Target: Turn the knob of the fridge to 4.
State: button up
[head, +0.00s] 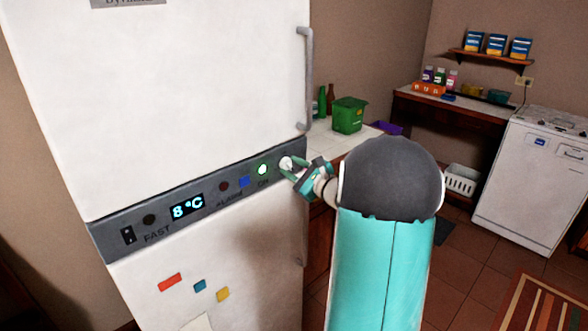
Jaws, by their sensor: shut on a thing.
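The white fridge (190,90) fills the left of the head view. A grey control panel (105,238) runs across it between the upper and lower doors. Its display (187,207) reads 8 °C in light blue. The knob (285,162) is a small white piece at the right end of the panel, next to a lit green light (263,169). My gripper (291,166) reaches the knob from the right and is shut on it. The fingers and my arm partly hide the knob, and its markings are too small to read.
A grey door handle (306,80) stands upright just above my gripper. A counter (343,137) with a green bin (348,115) and bottles lies behind. A white dishwasher (532,185) stands at the right. Tiled floor (466,262) shows between.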

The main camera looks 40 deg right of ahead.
jog(key=m, duration=0.5)
jog(key=shift+s+f+m, duration=0.1)
jog(key=shift+m, duration=2.5)
jog(key=o, duration=1)
jog(key=shift+s, duration=0.1)
jog(key=s, duration=1.3)
jog(key=shift+s+d, duration=0.15)
jog(key=shift+s, duration=0.1)
